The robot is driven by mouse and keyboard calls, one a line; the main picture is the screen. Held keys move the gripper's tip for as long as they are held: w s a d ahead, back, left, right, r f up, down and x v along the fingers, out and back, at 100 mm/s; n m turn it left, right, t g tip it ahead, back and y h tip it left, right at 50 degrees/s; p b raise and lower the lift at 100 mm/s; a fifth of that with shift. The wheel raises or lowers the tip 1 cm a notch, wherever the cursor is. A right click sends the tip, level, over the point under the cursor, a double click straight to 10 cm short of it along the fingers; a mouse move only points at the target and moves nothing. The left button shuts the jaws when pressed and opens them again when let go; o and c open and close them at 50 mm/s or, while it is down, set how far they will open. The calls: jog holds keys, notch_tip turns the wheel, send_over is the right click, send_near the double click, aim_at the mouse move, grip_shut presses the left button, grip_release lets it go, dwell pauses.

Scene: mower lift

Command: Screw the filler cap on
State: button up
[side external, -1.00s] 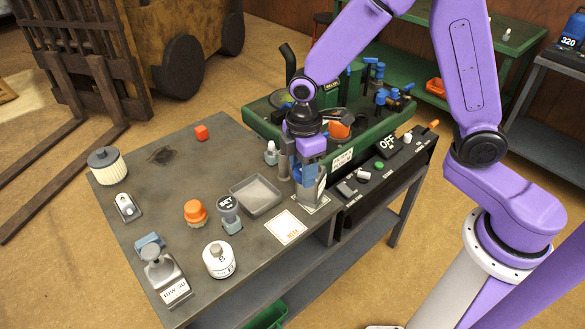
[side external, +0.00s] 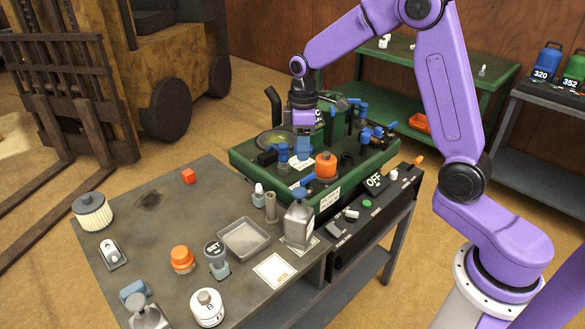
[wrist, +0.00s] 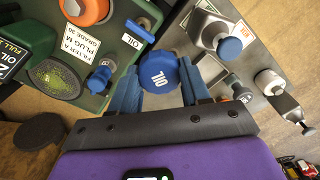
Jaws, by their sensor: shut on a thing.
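My gripper (wrist: 158,85) is shut on a round blue cap (wrist: 158,69) marked OIL, with one blue finger on each side of it. In the side external view my gripper (side external: 303,153) points down above the left-middle of the green machine (side external: 262,168). The cap is hard to tell from the blue fingers there.
An orange cap (side external: 326,165) and several blue-handled fittings rise from the machine close to my gripper. A grey tray (side external: 245,238) and loose parts lie on the bench. The bench's back left is mostly clear.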

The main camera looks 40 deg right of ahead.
jog(key=w+d+m, duration=0.2)
jog(key=d+m, duration=0.4)
jog(key=d, duration=1.7)
jog(key=shift+w+f, duration=0.1)
jog(key=shift+f, duration=5.25)
jog(key=shift+f, duration=0.2)
jog(key=shift+f, duration=0.65)
jog(key=shift+r, duration=0.1)
jog(key=shift+r, duration=0.1)
